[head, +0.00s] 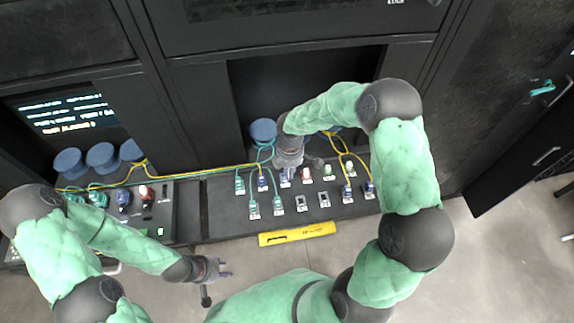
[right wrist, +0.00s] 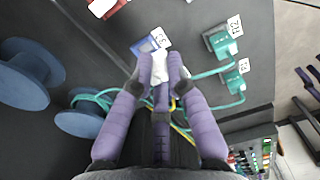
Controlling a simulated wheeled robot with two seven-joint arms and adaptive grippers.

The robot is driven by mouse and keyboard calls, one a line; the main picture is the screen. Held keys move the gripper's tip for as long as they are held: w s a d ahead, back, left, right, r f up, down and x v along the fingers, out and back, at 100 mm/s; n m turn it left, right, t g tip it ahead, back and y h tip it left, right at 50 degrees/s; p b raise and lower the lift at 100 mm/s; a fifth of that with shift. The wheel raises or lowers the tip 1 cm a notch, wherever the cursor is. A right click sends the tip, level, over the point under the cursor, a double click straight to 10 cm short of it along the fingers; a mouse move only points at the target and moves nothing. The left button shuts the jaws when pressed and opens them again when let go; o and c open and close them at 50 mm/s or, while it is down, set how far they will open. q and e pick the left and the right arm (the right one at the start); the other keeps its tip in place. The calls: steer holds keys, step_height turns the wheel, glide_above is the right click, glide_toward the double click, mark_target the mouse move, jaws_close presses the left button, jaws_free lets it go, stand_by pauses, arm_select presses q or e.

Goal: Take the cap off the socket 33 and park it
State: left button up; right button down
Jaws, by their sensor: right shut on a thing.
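My right gripper (head: 288,162) is over the socket panel (head: 230,208), pointing down at a blue socket (head: 286,183). In the right wrist view, my right gripper (right wrist: 160,60) is shut on a small white cap (right wrist: 158,72). The blue socket (right wrist: 146,46) with a white label lies right beside the fingertips; the label is partly readable, and I cannot tell whether the cap is still seated in the socket. My left gripper (head: 222,268) is open and empty, low in front of the panel, away from the sockets.
Green, red and blue sockets stand around, several with teal or yellow cables. Teal plugs (right wrist: 222,42) sit close to my right gripper. Blue spools (right wrist: 24,74) stand behind the panel. Open floor is in front.

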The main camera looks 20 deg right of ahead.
steer(key=shift+s+d, duration=0.5)
steer(key=shift+s, duration=3.1)
steer(key=shift+s+f+b, duration=0.1)
steer(key=shift+f+b, duration=2.55)
steer(key=shift+f, duration=0.55)
steer(key=shift+f+b, duration=0.4)
steer(key=shift+f, duration=0.15)
steer(key=c, duration=1.2)
jaws_free()
steer(key=shift+o, duration=0.2)
steer(key=shift+r, duration=0.1)
step_height(320, 180, up, 12)
